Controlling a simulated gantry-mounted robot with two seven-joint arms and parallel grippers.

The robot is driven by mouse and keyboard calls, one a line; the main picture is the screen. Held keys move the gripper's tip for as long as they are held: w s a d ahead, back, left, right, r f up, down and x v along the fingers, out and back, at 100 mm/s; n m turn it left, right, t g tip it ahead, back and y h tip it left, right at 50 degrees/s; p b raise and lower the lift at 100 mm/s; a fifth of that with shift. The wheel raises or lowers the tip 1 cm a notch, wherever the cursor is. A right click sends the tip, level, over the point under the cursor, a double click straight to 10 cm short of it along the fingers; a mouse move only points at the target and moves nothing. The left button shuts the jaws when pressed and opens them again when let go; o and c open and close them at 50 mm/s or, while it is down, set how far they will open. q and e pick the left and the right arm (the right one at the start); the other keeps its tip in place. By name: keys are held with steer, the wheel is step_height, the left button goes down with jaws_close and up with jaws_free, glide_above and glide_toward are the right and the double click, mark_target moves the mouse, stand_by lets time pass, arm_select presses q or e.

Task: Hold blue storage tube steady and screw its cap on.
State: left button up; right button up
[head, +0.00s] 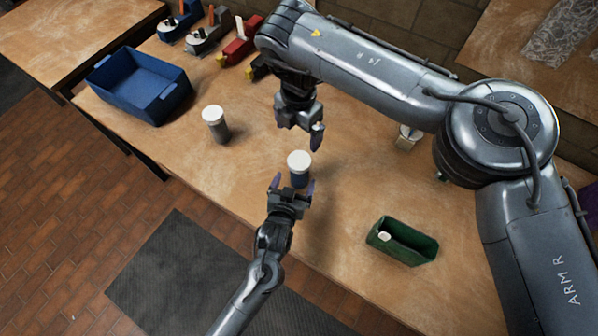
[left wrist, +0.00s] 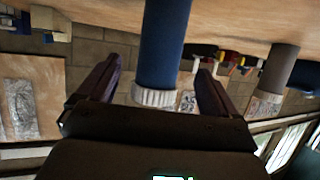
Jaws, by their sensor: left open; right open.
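The blue storage tube (head: 298,180) stands upright on the wooden table, with a white cap (head: 299,160) sitting on its top. How tightly the cap sits cannot be told. My left gripper (head: 292,185) is open at the tube's near side, fingers to either side of it. In the left wrist view, which is upside down, the blue tube (left wrist: 164,40) and its ribbed white cap (left wrist: 157,97) show between the open fingers, with gaps on both sides. My right gripper (head: 300,132) is open and empty, pointing down, above and behind the tube.
A grey tube (head: 217,131) with a white cap stands to the left. A blue crate (head: 140,88) is at the back left. A green bin (head: 402,241) holding a small white item is at the right. Tools in coloured holders line the back edge. The table around the blue tube is clear.

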arm_select(q)
steer(key=shift+p+v, duration=0.3)
steer(key=shift+v, duration=2.15)
